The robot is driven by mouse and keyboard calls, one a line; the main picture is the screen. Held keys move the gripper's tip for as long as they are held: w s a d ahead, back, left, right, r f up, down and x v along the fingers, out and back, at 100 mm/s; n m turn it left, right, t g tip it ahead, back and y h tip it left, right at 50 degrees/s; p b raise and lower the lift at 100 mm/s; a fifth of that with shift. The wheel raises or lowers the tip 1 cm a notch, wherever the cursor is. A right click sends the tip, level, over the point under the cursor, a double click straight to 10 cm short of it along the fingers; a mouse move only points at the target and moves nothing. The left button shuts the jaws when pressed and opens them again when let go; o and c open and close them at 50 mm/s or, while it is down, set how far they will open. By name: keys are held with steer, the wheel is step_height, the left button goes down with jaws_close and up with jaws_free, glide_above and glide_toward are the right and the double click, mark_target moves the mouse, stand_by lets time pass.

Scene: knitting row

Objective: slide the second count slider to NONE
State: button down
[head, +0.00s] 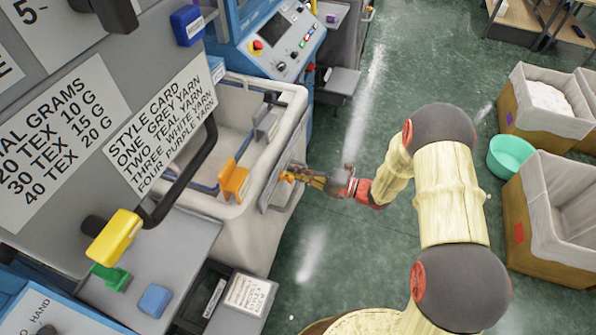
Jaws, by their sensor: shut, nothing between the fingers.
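A grey panel (279,184) is fixed on the outer side of the white bin, facing the aisle. Its markings are too small and steep to read. I cannot make out the second count slider or its setting; it may be on this panel, behind my gripper. My gripper (291,176) is shut and empty, with its fingertips at the panel's face. I cannot tell whether they touch it.
The white bin (245,222) has an orange clip (233,181) on its rim. A yellow handle (113,238) and a style card (166,134) are at left. A teal bowl (511,157) and a lined crate (556,235) stand at right. The green floor between is clear.

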mark_target(275, 188)
steer(key=shift+s, duration=0.1)
steer(key=shift+s+a+p, duration=0.5)
steer(key=shift+s+p, duration=0.2)
steer(key=shift+s, duration=0.75)
steer(key=shift+s+a+p, duration=0.55)
steer(key=shift+s+p, duration=0.15)
steer(key=shift+s, duration=0.7)
steer(key=shift+s+a+p, duration=0.5)
steer(key=shift+s+p, duration=0.2)
steer(key=shift+s, duration=0.75)
steer(key=shift+w+d, duration=0.1)
steer(key=shift+w, duration=0.05)
steer(key=shift+w+d, duration=0.25)
steer(key=shift+w, duration=0.2)
steer(key=p+v, duration=0.2)
steer(key=v, duration=0.5)
steer(key=shift+s+d, duration=0.2)
steer(key=shift+d, duration=0.15)
